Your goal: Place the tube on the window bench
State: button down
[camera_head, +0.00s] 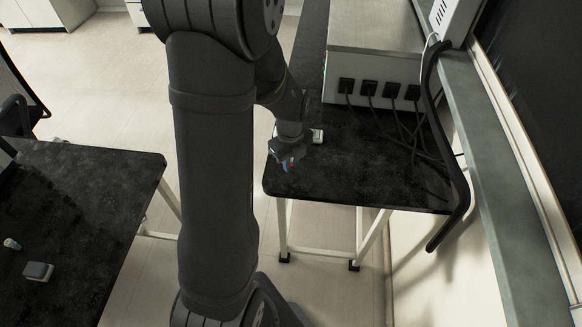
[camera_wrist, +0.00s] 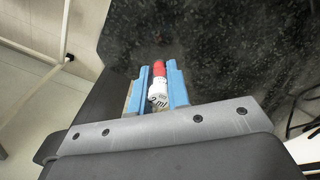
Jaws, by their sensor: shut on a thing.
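My gripper (camera_head: 287,160) is over the left front part of the dark speckled bench (camera_head: 365,178) by the right wall, which I take to be the window bench. In the wrist view its two blue fingers (camera_wrist: 160,85) are shut on a small red and white tube (camera_wrist: 159,70). The red end of the tube points away from the wrist, and the white end with dark print is nearer. The bench top (camera_wrist: 225,50) lies beyond the tube. I cannot tell whether the tube touches it.
A small pale item (camera_head: 317,135) lies on the bench just beyond my gripper. A large metal box (camera_head: 375,65) with black plugs and loose cables (camera_head: 410,135) fills the back. Another dark table (camera_head: 75,200) at left holds a small grey box (camera_head: 38,271) and a small cylinder (camera_head: 12,244).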

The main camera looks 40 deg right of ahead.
jog(key=shift+f, duration=1.65)
jog(key=shift+f, duration=0.1)
jog(key=c, duration=1.4)
grip_release()
jog(key=shift+o, duration=0.2)
notch_tip(320, 180, up, 12)
jog(key=shift+r, duration=0.15)
